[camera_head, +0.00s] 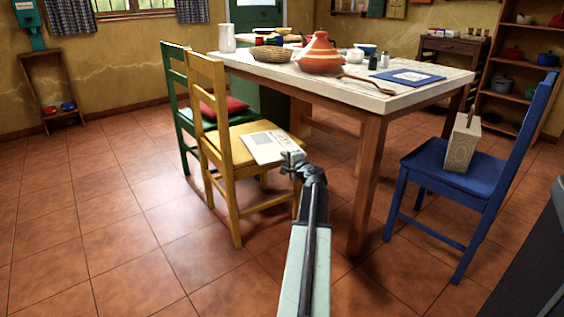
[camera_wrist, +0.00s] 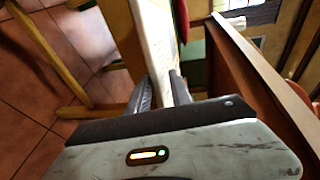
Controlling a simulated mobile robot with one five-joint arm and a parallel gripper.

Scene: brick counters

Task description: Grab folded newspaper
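The folded newspaper (camera_head: 266,147) is white with grey print and lies flat on the seat of the yellow chair (camera_head: 222,150). My gripper (camera_head: 291,158) is at the newspaper's right edge in the head view. In the wrist view the newspaper (camera_wrist: 154,40) is a narrow pale strip seen nearly edge-on, and it runs down towards the space between my gripper's two fingers (camera_wrist: 161,92). The fingers stand apart, so the gripper is open.
The dining table (camera_head: 350,92) stands just behind and right of my gripper, its near leg (camera_head: 366,190) close to my arm. A green chair (camera_head: 182,120) with a red cushion (camera_head: 225,107) stands behind the yellow one. The tiled floor at left is clear.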

